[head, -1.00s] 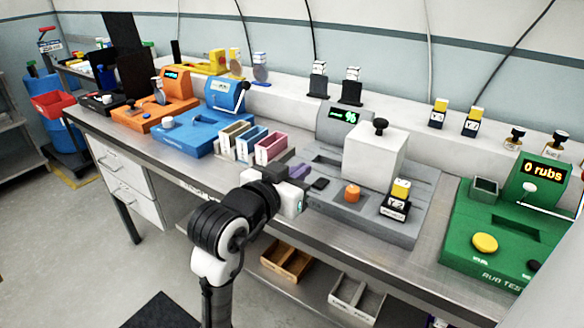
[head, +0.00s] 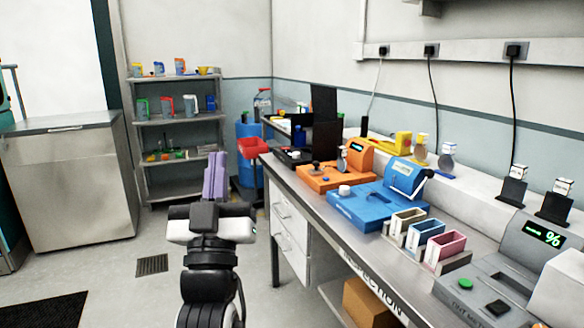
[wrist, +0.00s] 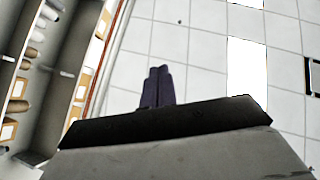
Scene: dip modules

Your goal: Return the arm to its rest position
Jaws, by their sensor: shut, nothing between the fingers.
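My gripper (head: 215,176) is raised in front of me in the head view, left of the workbench and over open floor. Its purple fingers point up and away and are closed together with nothing between them. In the wrist view the shut purple fingers (wrist: 158,87) stand out against a pale tiled surface. My arm rises from the bottom edge of the head view, apart from the bench and everything on it.
The workbench (head: 375,278) runs along the right with orange (head: 337,175), blue (head: 375,205) and grey (head: 490,285) devices. Shelves (head: 178,118) with jugs and a metal cabinet (head: 70,185) stand at the back left. The floor around my gripper is clear.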

